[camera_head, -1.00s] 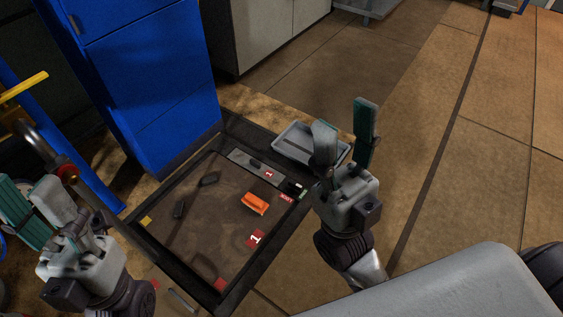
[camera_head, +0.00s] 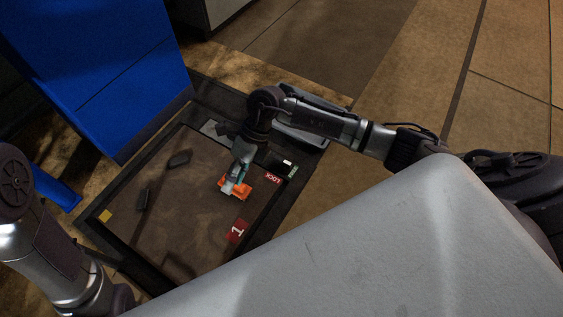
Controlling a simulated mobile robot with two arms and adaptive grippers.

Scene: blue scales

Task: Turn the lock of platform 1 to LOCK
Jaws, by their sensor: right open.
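The platform, a dark-framed brown plate (camera_head: 185,225), lies on the floor left of centre, with a red label "1" (camera_head: 236,231). On it is an orange piece (camera_head: 240,193), partly hidden by my right gripper. A small red label (camera_head: 273,178), which seems to read LOCK, is at the plate's right edge. My right gripper (camera_head: 237,184) points down with its open fingers at the orange piece. I cannot tell whether they touch it. My left arm shows at lower left, but its gripper is out of view.
Two small black pieces (camera_head: 180,160) and a yellow square (camera_head: 105,216) are on the plate. A blue cabinet (camera_head: 105,75) stands behind it. A grey tray (camera_head: 310,138) lies beyond the frame, partly behind my right arm. Open floor lies to the upper right.

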